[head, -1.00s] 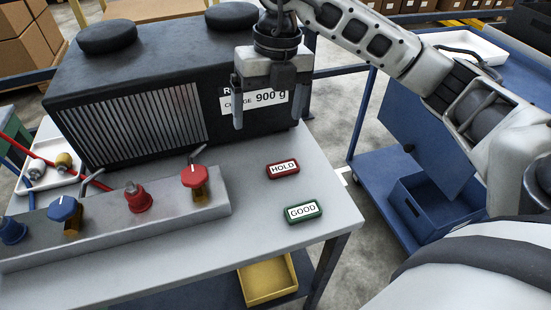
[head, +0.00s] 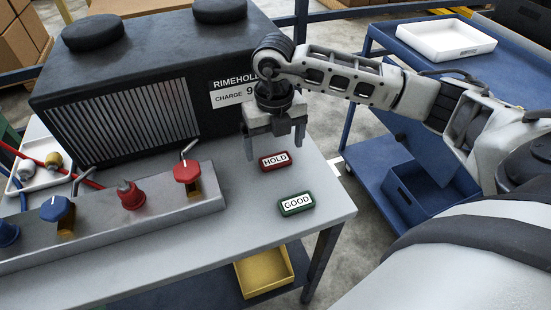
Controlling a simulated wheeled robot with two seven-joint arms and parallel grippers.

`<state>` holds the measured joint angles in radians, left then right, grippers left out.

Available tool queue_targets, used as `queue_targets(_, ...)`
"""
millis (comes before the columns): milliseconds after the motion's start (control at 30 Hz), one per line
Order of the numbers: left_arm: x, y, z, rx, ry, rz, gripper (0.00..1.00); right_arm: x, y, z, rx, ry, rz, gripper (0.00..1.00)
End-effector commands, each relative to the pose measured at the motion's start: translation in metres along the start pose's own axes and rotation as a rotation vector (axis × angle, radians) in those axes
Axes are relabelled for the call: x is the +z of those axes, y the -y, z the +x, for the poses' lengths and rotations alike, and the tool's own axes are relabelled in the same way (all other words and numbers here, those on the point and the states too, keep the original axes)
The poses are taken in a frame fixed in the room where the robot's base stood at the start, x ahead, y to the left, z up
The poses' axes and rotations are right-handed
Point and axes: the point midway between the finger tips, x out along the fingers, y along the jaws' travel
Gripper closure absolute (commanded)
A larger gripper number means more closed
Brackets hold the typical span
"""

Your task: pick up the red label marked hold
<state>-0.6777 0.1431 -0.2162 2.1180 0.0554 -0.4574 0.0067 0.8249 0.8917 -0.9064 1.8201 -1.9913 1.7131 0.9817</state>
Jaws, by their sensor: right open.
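The red label marked HOLD (head: 275,161) lies flat on the grey table (head: 240,235), near its right side. My right gripper (head: 274,150) points down just above and behind the label. Its two fingers are apart, one on each side of the label's far edge in the picture, with nothing between them. I cannot tell how high the fingertips are above the table. My left gripper is not in view.
A green label marked GOOD (head: 296,204) lies in front of the red one. A black unit (head: 130,90) stands behind. A manifold with valves (head: 120,220) lies left. A blue trolley (head: 370,165) with a white tray (head: 445,40) is at right.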

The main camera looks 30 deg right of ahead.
Motion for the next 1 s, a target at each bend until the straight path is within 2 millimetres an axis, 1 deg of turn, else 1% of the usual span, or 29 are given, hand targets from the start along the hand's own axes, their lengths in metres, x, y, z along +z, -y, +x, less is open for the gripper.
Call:
queue_targets(100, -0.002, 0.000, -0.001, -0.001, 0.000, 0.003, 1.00, 0.000, 0.001, 0.018, -0.001, -0.003, 0.000, 0.11)
queue_targets(200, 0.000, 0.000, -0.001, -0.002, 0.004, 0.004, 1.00, 0.000, 0.001, 0.027, 0.000, -0.002, -0.001, 0.11)
queue_targets(467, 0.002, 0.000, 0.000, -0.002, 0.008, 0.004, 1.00, 0.000, 0.001, 0.030, 0.000, 0.000, -0.001, 0.11)
queue_targets(567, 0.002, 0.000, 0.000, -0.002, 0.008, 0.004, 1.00, 0.000, 0.001, 0.030, 0.000, 0.000, -0.001, 0.36)
queue_targets(600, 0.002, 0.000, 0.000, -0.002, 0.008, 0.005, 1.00, 0.000, 0.001, 0.030, 0.001, 0.000, -0.001, 0.47)
queue_targets(633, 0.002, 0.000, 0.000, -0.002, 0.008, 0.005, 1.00, 0.000, 0.001, 0.029, 0.001, 0.000, -0.001, 0.55)
queue_targets(667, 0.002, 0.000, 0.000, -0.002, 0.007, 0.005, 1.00, 0.000, 0.001, 0.029, 0.001, 0.000, -0.001, 0.59)
queue_targets(1000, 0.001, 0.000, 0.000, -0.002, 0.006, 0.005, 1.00, 0.001, 0.001, 0.027, 0.001, 0.001, -0.001, 0.59)
